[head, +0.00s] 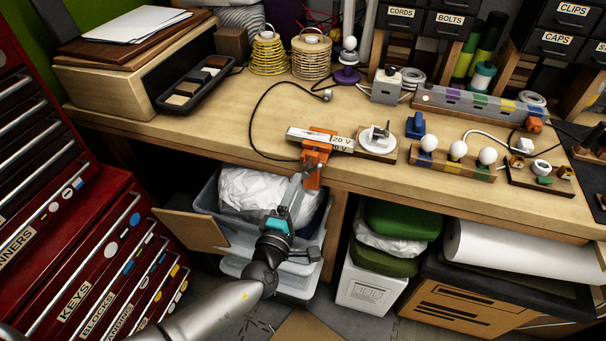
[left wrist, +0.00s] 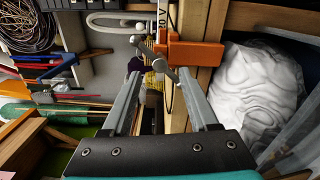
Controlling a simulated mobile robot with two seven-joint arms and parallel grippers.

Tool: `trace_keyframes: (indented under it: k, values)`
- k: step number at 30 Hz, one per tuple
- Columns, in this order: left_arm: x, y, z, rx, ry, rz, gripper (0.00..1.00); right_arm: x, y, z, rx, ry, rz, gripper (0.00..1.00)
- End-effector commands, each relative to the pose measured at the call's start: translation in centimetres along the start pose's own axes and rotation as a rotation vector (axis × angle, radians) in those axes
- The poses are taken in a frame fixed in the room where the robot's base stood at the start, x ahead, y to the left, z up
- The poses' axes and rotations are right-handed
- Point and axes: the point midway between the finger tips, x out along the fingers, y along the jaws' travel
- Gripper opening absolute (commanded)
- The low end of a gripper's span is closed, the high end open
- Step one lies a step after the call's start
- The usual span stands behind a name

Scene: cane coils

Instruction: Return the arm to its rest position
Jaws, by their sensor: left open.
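My left arm reaches up from the bottom of the head view. Its gripper (head: 300,180) is just in front of the workbench (head: 385,175) edge, below and beside an orange clamp (head: 314,165). In the left wrist view the two fingers (left wrist: 160,85) are apart with nothing held between them. The orange clamp (left wrist: 195,51) is just beyond the fingertips there; I cannot tell whether they touch it. A yellow cane coil (head: 268,54) and a tan cane coil (head: 311,57) stand upright at the back of the bench. My right gripper is not in view.
A red drawer cabinet (head: 100,240) stands left of my arm. Below the bench is a plastic bin (head: 208,200) with a white bag (head: 255,188). A white socket (head: 380,138), a bulb board (head: 450,165) and a black tray (head: 190,92) occupy the benchtop.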

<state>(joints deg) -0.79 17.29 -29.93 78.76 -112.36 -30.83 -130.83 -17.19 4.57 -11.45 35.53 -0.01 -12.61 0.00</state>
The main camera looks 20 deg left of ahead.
Motion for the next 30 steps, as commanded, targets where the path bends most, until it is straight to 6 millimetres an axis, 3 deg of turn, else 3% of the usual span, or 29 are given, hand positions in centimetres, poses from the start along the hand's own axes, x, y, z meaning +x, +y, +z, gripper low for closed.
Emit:
trace_keyframes:
  k: [10, 14, 17, 20, 25, 30]
  values:
    - [0.0, -0.1, -0.1, -0.003, 0.002, -0.003, 0.6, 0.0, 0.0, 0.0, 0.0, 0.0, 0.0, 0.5]
    - [-0.5, -2.0, -1.1, -0.112, 0.038, -0.052, 0.6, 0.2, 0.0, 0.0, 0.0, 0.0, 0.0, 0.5]
    - [-1.7, -5.8, -3.0, -0.339, 0.124, -0.138, 0.6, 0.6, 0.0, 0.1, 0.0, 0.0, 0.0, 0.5]
    - [-4.0, -10.9, -5.4, -0.664, 0.271, -0.231, 0.6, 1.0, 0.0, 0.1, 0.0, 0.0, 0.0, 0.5]
    - [-9.8, -19.3, -8.6, -1.241, 0.603, -0.302, 0.6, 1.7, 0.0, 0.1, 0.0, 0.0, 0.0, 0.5]
    - [-17.0, -26.4, -10.2, -1.788, 1.002, -0.219, 0.6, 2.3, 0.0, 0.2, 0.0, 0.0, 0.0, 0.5]
